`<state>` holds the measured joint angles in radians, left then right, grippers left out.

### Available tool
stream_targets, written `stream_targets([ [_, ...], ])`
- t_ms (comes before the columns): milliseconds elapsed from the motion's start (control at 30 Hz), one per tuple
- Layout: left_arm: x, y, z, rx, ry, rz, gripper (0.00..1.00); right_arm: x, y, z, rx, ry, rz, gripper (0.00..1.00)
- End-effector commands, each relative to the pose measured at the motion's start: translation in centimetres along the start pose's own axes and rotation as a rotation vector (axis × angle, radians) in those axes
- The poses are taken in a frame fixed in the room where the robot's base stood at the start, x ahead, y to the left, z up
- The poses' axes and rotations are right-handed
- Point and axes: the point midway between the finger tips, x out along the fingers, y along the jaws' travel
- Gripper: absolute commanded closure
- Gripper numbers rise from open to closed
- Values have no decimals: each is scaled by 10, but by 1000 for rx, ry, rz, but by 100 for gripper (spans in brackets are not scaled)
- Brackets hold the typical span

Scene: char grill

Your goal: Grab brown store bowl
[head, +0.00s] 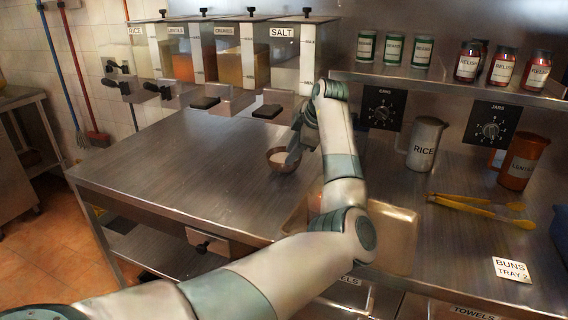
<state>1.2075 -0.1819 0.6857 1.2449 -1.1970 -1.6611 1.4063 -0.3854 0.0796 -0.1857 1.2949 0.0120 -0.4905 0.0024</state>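The small brown bowl (279,165) sits on the steel counter under the salt dispenser, with white contents in it. My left arm crosses the middle of the head view. Its dark gripper (293,152) points down at the bowl's right side, at or just over the rim. The fingertips are small and dark, so I cannot tell whether they are apart or touch the bowl. The gripper hides part of the bowl's right edge. My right gripper is not in view.
Dispensers, one labelled salt (285,75), hang above the counter's back edge. The counter (180,165) left of the bowl is clear.

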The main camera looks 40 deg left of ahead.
Motion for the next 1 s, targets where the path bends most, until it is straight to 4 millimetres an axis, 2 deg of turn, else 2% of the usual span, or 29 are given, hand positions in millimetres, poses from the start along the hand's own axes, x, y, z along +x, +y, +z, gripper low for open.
stream_targets([
  [133, 15, -2, 5, 2, 1, -3, 74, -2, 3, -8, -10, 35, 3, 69],
  [400, 44, -3, 8, -1, 1, -2, 74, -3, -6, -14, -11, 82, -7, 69],
  [900, 47, -3, 8, -1, 0, 0, 74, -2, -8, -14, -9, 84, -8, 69],
  [933, 47, -3, 8, -1, 0, 0, 76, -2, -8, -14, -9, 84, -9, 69],
  [1000, 47, -3, 8, -1, 0, 0, 93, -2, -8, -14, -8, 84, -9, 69],
])
